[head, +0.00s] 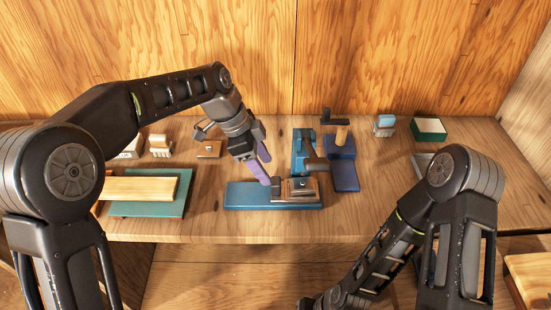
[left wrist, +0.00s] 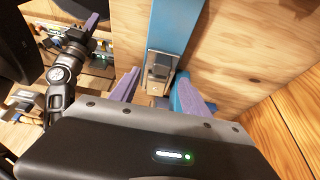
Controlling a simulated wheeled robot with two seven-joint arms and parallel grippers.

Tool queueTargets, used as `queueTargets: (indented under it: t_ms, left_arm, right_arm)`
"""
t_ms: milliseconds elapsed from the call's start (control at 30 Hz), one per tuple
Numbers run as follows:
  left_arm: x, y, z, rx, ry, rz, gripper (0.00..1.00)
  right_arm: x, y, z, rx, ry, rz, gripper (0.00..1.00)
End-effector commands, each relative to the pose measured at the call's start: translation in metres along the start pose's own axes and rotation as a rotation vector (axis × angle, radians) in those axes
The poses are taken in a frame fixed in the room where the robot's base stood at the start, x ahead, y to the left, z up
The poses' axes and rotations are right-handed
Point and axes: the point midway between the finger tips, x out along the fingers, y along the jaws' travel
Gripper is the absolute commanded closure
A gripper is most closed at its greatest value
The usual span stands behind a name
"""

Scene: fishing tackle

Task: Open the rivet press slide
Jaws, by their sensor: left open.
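The rivet press stands mid-table, with a long blue base (head: 245,196) and a blue upright frame (head: 299,146) with a dark handle. Its slide, a metal block on a plate (head: 299,188), sits on the right part of the base. In the left wrist view the slide (left wrist: 160,66) lies on the blue base (left wrist: 178,22), just beyond my fingers. My left gripper (head: 266,168) is open, its purple fingers pointing down just left of the slide. I see no clear contact.
A blue tool with a wooden part (head: 342,160) stands close right of the press. A green board with a wooden block (head: 140,188) lies at left. A green box (head: 429,128) and a small blue-grey item (head: 384,125) sit at back right. The table's front edge is close to the base.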

Motion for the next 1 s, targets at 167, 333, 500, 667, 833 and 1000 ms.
queueTargets:
  t_ms: [167, 333, 500, 667, 833, 1000]
  left_arm:
    - [0.000, 0.000, 0.000, 0.000, 0.000, 0.000, 0.45]
    - [0.000, 0.000, 0.000, 0.000, 0.000, 0.000, 0.45]
    - [0.003, 0.000, 0.000, 0.000, 0.000, 0.001, 0.45]
    - [0.018, 0.001, -0.001, 0.001, -0.001, 0.004, 0.45]
    - [0.044, 0.001, -0.001, -0.002, -0.001, 0.005, 0.45]
    - [0.068, 0.001, -0.001, 0.000, 0.000, 0.002, 0.45]
  right_arm:
    - [0.000, 0.000, 0.001, 0.000, -0.003, 0.000, 1.00]
    - [0.000, 0.000, 0.001, 0.000, -0.003, 0.000, 1.00]
    - [-0.001, 0.000, 0.001, 0.001, -0.002, 0.000, 1.00]
    - [-0.004, -0.001, 0.001, 0.001, -0.003, 0.001, 1.00]
    - [-0.009, -0.003, 0.002, 0.002, -0.004, 0.003, 1.00]
    - [-0.012, -0.004, 0.002, 0.003, -0.005, 0.004, 1.00]
